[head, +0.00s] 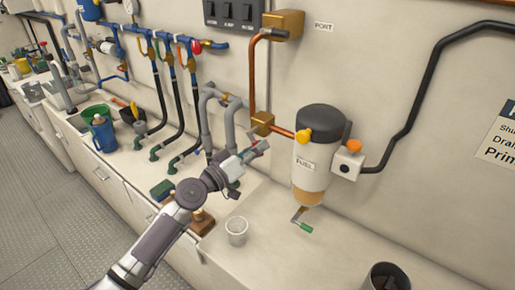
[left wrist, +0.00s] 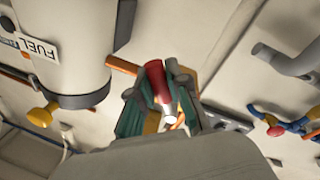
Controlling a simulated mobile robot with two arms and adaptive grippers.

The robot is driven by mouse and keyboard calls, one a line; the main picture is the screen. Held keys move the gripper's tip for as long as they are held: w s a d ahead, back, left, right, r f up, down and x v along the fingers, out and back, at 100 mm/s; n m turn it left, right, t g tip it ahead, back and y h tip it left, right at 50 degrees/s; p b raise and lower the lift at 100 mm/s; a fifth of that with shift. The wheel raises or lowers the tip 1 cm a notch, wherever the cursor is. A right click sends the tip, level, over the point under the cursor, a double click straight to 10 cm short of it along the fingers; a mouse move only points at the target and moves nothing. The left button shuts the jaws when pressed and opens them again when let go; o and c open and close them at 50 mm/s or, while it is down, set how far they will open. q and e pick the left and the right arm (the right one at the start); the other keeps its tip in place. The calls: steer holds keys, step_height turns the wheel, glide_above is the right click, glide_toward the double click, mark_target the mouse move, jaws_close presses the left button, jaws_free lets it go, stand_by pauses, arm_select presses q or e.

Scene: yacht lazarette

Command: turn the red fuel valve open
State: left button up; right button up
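The red fuel valve handle (left wrist: 156,82) shows between the fingers of my left gripper (left wrist: 159,92) in the left wrist view; it has a pale metal end. The fingers lie close against it on both sides and look shut on it. The gripper hides most of the handle there. The brass valve body (head: 262,123) sits on the copper pipe just above. My right gripper is not in view.
The fuel filter (head: 310,170), with a yellow knob (head: 305,135), stands close right of my gripper. Grey looped pipes (head: 208,110) rise close on the left.

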arm_select(q)
steer(key=o, duration=0.4)
steer(key=v, duration=1.2)
